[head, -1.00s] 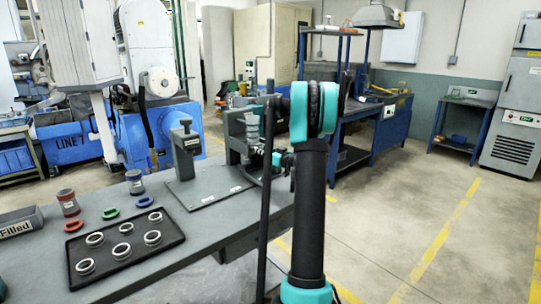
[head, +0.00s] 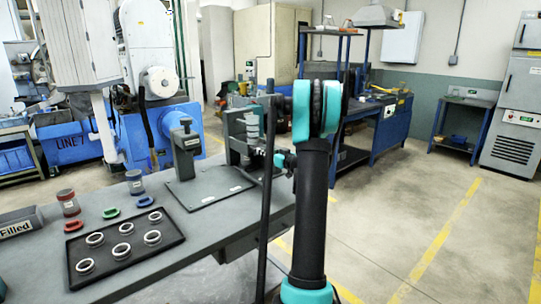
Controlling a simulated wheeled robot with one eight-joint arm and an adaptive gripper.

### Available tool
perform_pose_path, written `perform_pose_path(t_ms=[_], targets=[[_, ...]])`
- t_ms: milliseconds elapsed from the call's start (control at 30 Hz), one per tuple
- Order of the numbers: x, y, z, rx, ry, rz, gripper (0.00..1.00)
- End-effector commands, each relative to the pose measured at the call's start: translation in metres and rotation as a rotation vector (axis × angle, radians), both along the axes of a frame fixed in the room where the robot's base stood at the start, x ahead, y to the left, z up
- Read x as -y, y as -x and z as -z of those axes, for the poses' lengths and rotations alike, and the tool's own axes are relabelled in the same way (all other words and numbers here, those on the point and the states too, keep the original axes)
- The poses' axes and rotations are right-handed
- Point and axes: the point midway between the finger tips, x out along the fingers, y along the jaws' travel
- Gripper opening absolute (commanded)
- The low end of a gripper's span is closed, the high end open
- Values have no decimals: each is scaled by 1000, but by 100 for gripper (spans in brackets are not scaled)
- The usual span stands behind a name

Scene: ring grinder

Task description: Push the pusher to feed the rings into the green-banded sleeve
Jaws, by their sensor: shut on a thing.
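The feeding fixture (head: 236,140) stands at the far end of the bench, with a dark frame and a grey stepped cylinder (head: 252,125) upright in it. I cannot make out a green band on this cylinder. My gripper (head: 258,158) is low at the right side of the fixture, just below the cylinder. It is small and partly hidden by a dark upright bar. It is shut on what seems to be the pusher, whose outline cannot be told apart there.
A black tray (head: 126,263) holds several pale rings. Red-banded (head: 68,203) and blue-banded (head: 135,182) sleeves stand behind it, near loose red, green and blue rings. A "Filled" bin (head: 20,222) is at the left. A grey press-like stand (head: 184,150) is left of the fixture.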

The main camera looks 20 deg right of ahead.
Motion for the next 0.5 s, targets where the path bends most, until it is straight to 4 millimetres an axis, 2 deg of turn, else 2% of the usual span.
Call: perform_pose_path(t_ms=[500], targets=[[13,31,-1,1,-1,4,4]])
